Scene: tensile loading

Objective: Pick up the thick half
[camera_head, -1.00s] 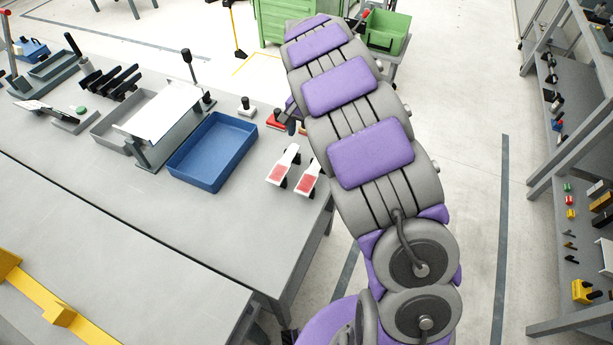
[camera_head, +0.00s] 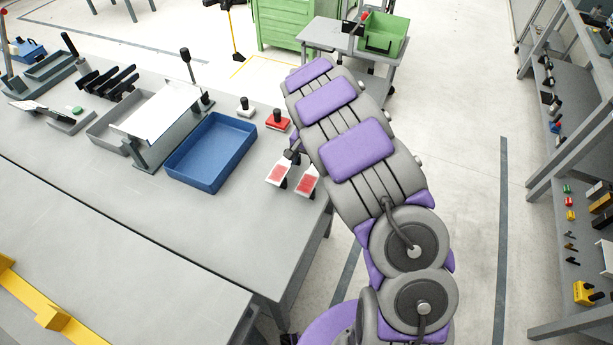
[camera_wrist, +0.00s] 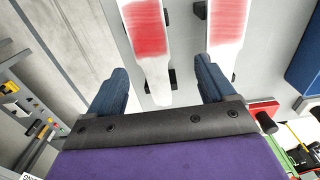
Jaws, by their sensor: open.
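Two white halves with red patches lie side by side near the table's right edge. In the head view one is on the left (camera_head: 278,174) and one on the right (camera_head: 306,183); which is the thick one I cannot tell. In the wrist view they show as a left half (camera_wrist: 147,45) and a right half (camera_wrist: 228,38). My gripper (camera_wrist: 163,84) is open and empty. The narrow end of the wrist view's left half appears between the fingers; the right half's end appears beside the right finger. The height gap is unclear. In the head view my arm hides most of the gripper.
A blue tray (camera_head: 182,178) sits left of the halves on the grey table (camera_head: 120,215). A red block with a black knob (camera_head: 277,122) and a white one (camera_head: 246,108) stand behind them. A cart with a green bin (camera_head: 383,36) is beyond. A shelf (camera_head: 570,130) stands right.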

